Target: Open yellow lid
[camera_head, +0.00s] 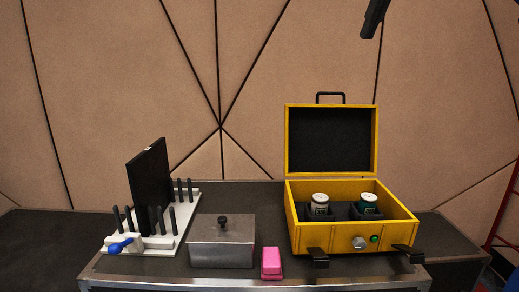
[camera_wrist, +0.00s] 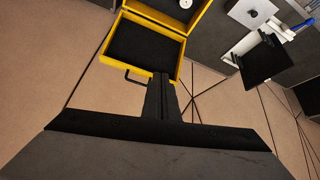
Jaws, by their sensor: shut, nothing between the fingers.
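The yellow lid (camera_head: 289,140) stands upright, open, at the back of a yellow case (camera_head: 350,240). Its dark lining faces forward, and a black handle (camera_head: 331,96) shows on its top edge. Two black latches (camera_head: 318,257) hang down at the front. My gripper (camera_head: 368,30) is above and right of the lid, apart from it. In the wrist view its fingers (camera_wrist: 161,78) are shut and empty, overlapping the lid's edge (camera_wrist: 165,61) in the picture.
A metal box with a knobbed lid (camera_head: 222,242) and a pink block (camera_head: 271,263) sit left of the case. Farther left, a white rack (camera_head: 187,214) with black pegs holds a dark panel (camera_head: 150,190). The table (camera_head: 245,190) stands before a panelled wall.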

